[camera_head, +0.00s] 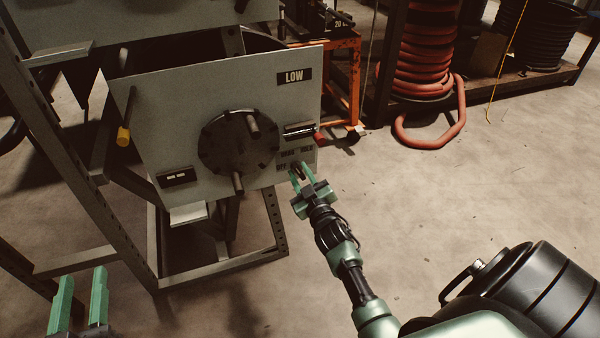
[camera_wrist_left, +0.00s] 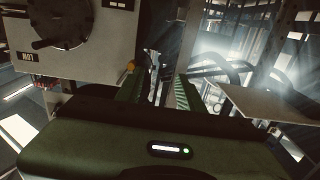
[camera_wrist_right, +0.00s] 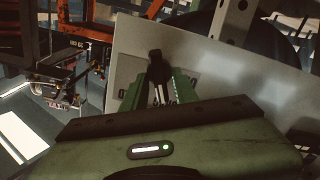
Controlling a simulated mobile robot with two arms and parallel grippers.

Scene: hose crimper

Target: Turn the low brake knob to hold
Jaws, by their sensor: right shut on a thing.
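The grey LOW panel (camera_head: 220,100) carries a small dark brake knob (camera_head: 297,172) near its lower right corner, by the small OFF, DRAG and HOLD labels (camera_head: 297,152). My right gripper (camera_head: 301,172) is shut on this knob, one green finger on each side. In the right wrist view the dark knob (camera_wrist_right: 157,70) shows between the fingers (camera_wrist_right: 158,88). The fingers hide much of it, and I cannot tell which label it points to. My left gripper (camera_head: 80,285) is open and empty at the lower left, away from the panel.
A round black crank disc (camera_head: 238,150) with handles sits on the panel. A red-tipped lever (camera_head: 319,138) is just above the knob, and a yellow-tipped handle (camera_head: 124,136) at the left edge. Steel frame legs (camera_head: 275,222) stand below.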

